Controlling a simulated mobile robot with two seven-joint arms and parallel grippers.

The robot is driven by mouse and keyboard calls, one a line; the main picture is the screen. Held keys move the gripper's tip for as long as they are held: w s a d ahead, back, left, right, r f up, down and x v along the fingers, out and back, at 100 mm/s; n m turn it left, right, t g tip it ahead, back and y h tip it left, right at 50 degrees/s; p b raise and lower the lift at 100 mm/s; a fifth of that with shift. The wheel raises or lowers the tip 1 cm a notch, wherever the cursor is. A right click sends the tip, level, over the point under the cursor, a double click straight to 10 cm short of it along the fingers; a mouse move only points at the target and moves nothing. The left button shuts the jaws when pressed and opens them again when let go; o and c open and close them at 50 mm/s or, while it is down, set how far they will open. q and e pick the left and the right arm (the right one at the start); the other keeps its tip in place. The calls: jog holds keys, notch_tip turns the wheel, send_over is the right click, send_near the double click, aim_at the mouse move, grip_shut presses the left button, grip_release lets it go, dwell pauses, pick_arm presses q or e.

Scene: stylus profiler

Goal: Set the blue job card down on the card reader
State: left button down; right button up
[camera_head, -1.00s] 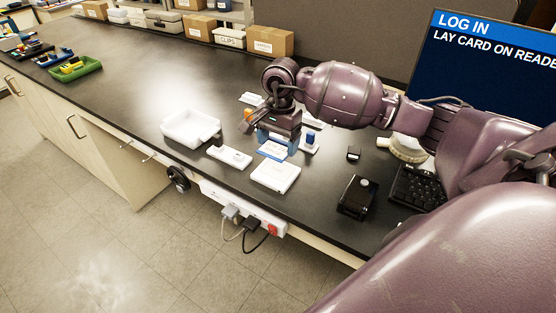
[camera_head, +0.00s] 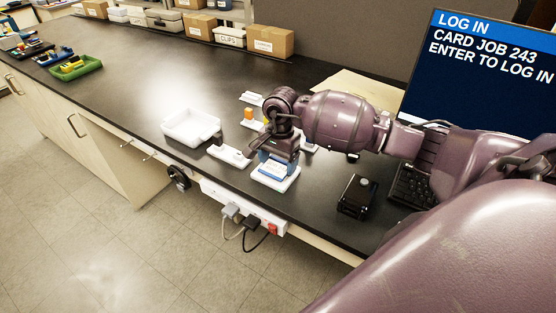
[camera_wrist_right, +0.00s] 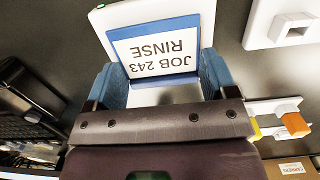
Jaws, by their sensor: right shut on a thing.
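The blue-edged job card (camera_wrist_right: 153,48), printed JOB 243 RINSE, sits between the blue fingers of my right gripper (camera_wrist_right: 163,78). In the head view my right gripper (camera_head: 273,163) is over the white card reader (camera_head: 283,185), with the card (camera_head: 272,171) low over the reader's top. The white reader also shows around the card in the wrist view (camera_wrist_right: 188,9). The card looks flat; I cannot tell whether it touches the reader. The monitor (camera_head: 480,75) reads LOG IN, CARD JOB 243, ENTER TO LOG IN. My left gripper is not in view.
A white holder (camera_head: 230,153) and a white tray (camera_head: 185,128) stand left of the reader. A black box (camera_head: 357,197) and a keyboard (camera_head: 408,186) are to the right. An orange block (camera_head: 249,114) stands behind.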

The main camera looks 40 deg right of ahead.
aim_at(279, 163)
jog(key=shift+f, duration=0.2)
jog(key=o, duration=1.2)
jog(key=shift+r, duration=0.1)
jog(key=shift+r, duration=0.55)
notch_tip(279, 163, up, 11)
jog(key=shift+w+d+b, duration=0.15)
jog(key=shift+d+b, duration=0.3)
